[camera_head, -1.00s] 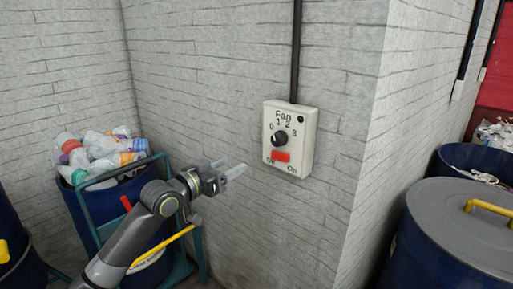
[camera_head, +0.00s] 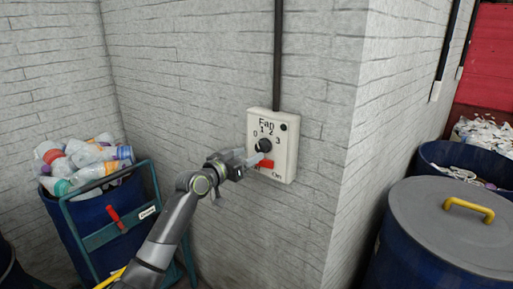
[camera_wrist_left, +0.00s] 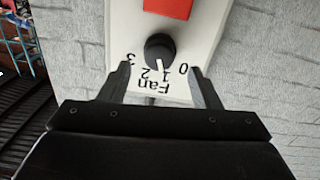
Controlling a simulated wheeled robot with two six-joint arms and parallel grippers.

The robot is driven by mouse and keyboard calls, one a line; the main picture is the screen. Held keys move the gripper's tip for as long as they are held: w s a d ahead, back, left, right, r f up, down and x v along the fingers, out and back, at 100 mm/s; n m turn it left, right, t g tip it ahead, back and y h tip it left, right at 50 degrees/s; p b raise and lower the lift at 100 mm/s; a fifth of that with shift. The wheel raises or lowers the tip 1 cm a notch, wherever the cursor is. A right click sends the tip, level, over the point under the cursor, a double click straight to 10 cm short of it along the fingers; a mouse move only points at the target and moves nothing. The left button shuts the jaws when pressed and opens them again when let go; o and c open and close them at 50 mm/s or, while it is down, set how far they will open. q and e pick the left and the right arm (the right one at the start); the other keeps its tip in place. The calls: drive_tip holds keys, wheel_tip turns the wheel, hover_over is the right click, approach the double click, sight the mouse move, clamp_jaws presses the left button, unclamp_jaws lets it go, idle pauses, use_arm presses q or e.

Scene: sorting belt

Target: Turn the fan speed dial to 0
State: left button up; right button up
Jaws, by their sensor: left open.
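The white fan control box (camera_head: 285,160) is on the grey brick wall in the head view. Its black dial (camera_head: 264,146) has the numbers 0 to 3 around it and a red switch (camera_head: 266,163) below. In the left wrist view the box appears upside down, and the white mark on the dial (camera_wrist_left: 159,46) points near 1. My left gripper (camera_head: 252,158) is open just in front of the box. In the wrist view its two fingers (camera_wrist_left: 159,68) spread either side of the numbers, with the dial between and just beyond their tips. Contact cannot be told. My right gripper is out of view.
A blue bin of plastic bottles (camera_head: 85,222) stands on a teal cart (camera_head: 155,185) at left. A lidded drum (camera_head: 440,225) and an open blue bin (camera_head: 428,152) stand at right past the wall corner. A dark conduit (camera_head: 278,55) runs up from the box.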

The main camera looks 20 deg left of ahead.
sight(259, 149)
use_arm(q)
drive_tip(key=shift+p+x, duration=0.35)
drive_tip(key=shift+x, duration=2)
drive_tip(key=shift+c, duration=0.3)
drive_tip(key=c, duration=0.9)
drive_tip(key=shift+n, duration=0.4)
drive_tip(key=n, duration=0.2)
drive_tip(key=shift+n, duration=0.3)
drive_tip(key=shift+n+p, duration=0.45)
drive_tip(key=shift+n, duration=1.85)
